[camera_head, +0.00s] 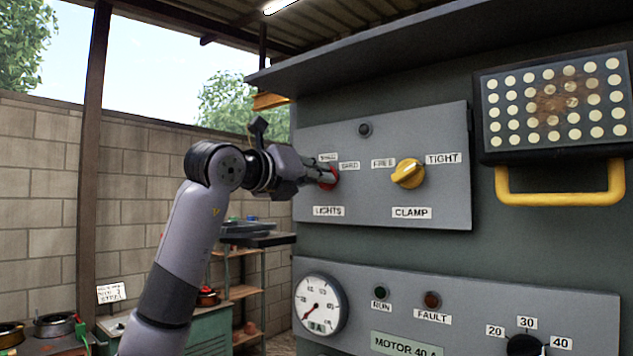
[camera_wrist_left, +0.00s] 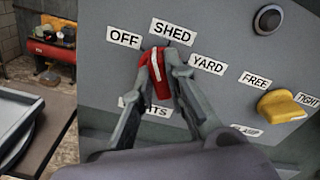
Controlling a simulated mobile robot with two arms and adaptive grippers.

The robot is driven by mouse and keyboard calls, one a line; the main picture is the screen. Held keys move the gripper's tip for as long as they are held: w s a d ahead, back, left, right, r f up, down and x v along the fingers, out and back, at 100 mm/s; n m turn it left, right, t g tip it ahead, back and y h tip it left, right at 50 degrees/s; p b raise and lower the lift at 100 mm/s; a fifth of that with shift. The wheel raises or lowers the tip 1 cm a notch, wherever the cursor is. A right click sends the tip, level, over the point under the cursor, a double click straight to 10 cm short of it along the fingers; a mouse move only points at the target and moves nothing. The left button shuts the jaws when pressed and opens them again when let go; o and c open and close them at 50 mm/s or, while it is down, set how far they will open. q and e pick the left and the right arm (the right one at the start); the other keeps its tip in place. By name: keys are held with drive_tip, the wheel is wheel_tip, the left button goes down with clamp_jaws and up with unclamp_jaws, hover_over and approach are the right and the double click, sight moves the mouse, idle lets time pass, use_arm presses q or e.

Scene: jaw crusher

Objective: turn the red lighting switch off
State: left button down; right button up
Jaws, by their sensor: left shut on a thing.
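The red lighting switch (camera_wrist_left: 153,68) is on the grey panel above the LIGHTS label, which is partly hidden by my fingers in the left wrist view. Labels OFF (camera_wrist_left: 125,38), SHED (camera_wrist_left: 171,32) and YARD (camera_wrist_left: 208,65) stand around it. The knob's white stripe points up, roughly toward SHED. My left gripper (camera_wrist_left: 160,78) is shut on the red knob, a finger on each side. In the head view the left gripper (camera_head: 322,176) reaches the red switch (camera_head: 334,178) from the left and covers most of it. My right gripper is not in view.
A yellow CLAMP knob (camera_head: 408,173) sits to the right between FREE and TIGHT. Below are a gauge (camera_head: 321,305), RUN and FAULT lamps and a black dial (camera_head: 524,345). A lamp panel with a yellow handle (camera_head: 560,195) juts out at the right. Shelves (camera_head: 243,292) stand behind my arm.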

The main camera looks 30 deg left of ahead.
use_arm(q)
drive_tip(key=n+b, duration=0.1)
drive_tip(key=n, duration=0.4)
drive_tip(key=shift+f+n, duration=0.15)
drive_tip(key=shift+n, duration=0.15)
idle(0.4)
drive_tip(key=c, duration=1.6)
unclamp_jaws()
drive_tip(key=shift+a, duration=0.1)
drive_tip(key=s, duration=1.2)
drive_tip(key=shift+a, duration=0.45)
